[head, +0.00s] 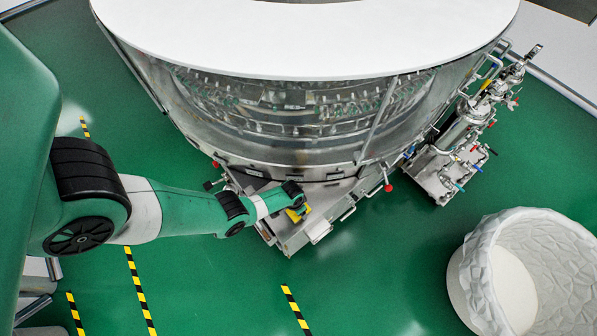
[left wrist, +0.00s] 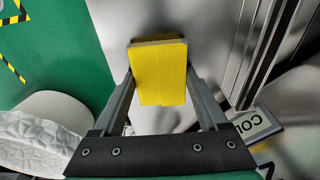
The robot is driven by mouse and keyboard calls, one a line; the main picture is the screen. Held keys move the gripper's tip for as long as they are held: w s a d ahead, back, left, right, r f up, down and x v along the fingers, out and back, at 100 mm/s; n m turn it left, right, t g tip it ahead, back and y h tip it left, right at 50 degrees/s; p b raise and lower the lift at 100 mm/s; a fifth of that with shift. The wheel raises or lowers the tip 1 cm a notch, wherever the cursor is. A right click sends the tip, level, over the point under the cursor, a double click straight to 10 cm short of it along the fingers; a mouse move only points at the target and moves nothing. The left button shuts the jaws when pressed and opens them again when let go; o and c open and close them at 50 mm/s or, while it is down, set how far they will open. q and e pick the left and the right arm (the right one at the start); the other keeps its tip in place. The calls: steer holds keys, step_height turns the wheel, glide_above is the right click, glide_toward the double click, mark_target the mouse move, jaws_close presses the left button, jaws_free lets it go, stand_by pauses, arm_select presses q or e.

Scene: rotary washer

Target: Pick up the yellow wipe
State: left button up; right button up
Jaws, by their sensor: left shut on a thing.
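The yellow wipe (left wrist: 160,75) is a flat yellow block in the left wrist view, held between the two fingers of my left gripper (left wrist: 160,85). Behind it is a bare metal surface; I cannot tell whether the wipe touches it. In the head view my left arm reaches in from the left, and the left gripper (head: 300,211) is over the metal ledge at the front of the washer. A small part of the yellow wipe (head: 298,214) shows there, the rest being hidden by the gripper. My right gripper is in neither view.
The round glass washer (head: 300,110) with a white top stands behind the ledge (head: 305,235). A metal pump unit (head: 460,135) stands to its right. A white textured tub (head: 480,290) is at the lower right. Green floor (head: 390,270) is clear in front.

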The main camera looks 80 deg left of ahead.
arm_select(q)
steer(key=shift+r, duration=0.1)
steer(key=shift+r+p, duration=0.3)
steer(key=shift+p, duration=0.1)
step_height(320, 180, up, 3)
steer(key=p, duration=0.2)
steer(key=shift+r+p, duration=0.15)
steer(key=shift+p, duration=0.2)
steer(key=s+a+r+p, duration=0.9)
steer(key=s, duration=0.1)
steer(key=shift+a+r, duration=0.15)
steer(key=shift+a, duration=0.2)
